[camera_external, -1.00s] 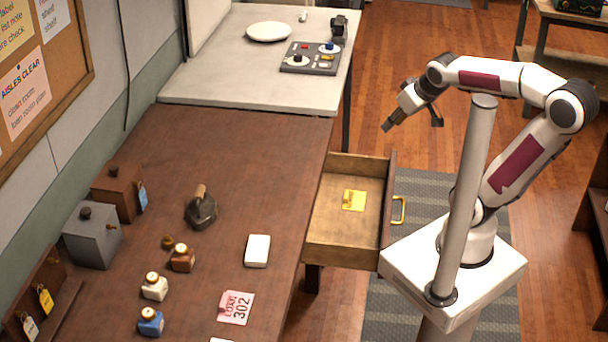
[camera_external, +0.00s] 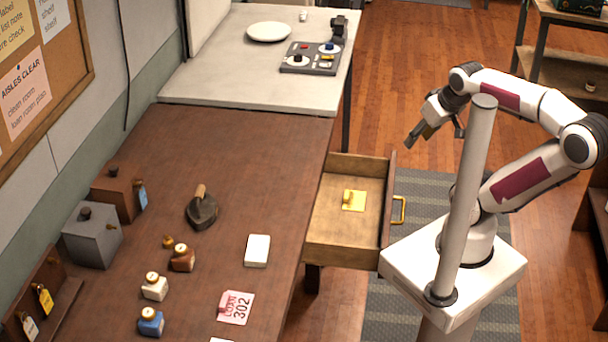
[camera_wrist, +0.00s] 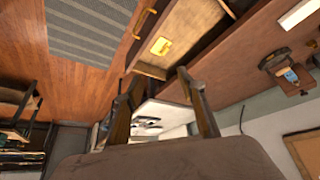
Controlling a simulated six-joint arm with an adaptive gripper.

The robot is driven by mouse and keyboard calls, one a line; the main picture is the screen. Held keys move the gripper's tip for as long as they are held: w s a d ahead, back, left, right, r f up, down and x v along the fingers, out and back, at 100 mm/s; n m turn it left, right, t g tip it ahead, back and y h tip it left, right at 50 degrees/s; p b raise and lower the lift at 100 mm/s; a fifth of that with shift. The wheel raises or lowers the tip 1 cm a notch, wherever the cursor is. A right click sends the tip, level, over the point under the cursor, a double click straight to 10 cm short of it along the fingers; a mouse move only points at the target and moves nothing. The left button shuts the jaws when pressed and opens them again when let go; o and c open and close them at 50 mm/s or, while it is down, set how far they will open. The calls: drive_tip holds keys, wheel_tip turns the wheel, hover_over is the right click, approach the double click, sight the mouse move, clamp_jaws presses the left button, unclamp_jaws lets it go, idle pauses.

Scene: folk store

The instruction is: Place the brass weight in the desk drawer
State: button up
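A small brass-yellow piece (camera_external: 348,196), which looks like the brass weight, stands on a flat yellow square (camera_external: 359,205) in the desk drawer (camera_external: 330,244). The drawer is pulled out from the right side of the brown desk. The yellow piece and square also show small in the wrist view (camera_wrist: 161,46), inside the drawer. My gripper (camera_external: 436,138) is above and to the right of the drawer, clear of it. In the wrist view its fingers (camera_wrist: 158,78) are spread, with nothing seen between them.
The brown desk (camera_external: 250,170) carries a flat iron (camera_external: 202,208), a white block (camera_external: 257,250), several small bottles and a ticket (camera_external: 236,307). A grey pole (camera_external: 467,190) stands beside my arm. The pale table (camera_external: 230,80) behind holds a plate and a control panel.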

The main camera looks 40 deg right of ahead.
idle(0.3)
drive_tip(key=w+a+r+n+g+y, duration=0.1)
drive_tip(key=w+a+n+y, duration=0.3)
drive_tip(key=w+a, duration=0.75)
drive_tip(key=w+a+n+g+y, duration=0.15)
drive_tip(key=w+a+n, duration=0.5)
drive_tip(key=a, duration=0.75)
drive_tip(key=w+a+f+n+g+y, duration=0.1)
drive_tip(key=a+f, duration=0.4)
drive_tip(key=a, duration=0.5)
drive_tip(key=w+a+f+n+g, duration=0.1)
drive_tip(key=w+a+f+n, duration=0.3)
drive_tip(key=a, duration=0.6)
drive_tip(key=w+a+f+n+g+y, duration=0.1)
drive_tip(key=w+a+f+n, duration=0.1)
drive_tip(key=a+f, duration=0.6)
drive_tip(key=shift+w+a+f+y, duration=0.1)
drive_tip(key=shift+w+a+y, duration=0.1)
drive_tip(key=shift+a, duration=0.6)
drive_tip(key=shift+w+a+f+y, duration=0.1)
drive_tip(key=shift+w+a+y, duration=0.05)
drive_tip(key=shift+a, duration=0.6)
drive_tip(key=shift+w+a+f+n, duration=0.1)
drive_tip(key=shift+a+n, duration=0.15)
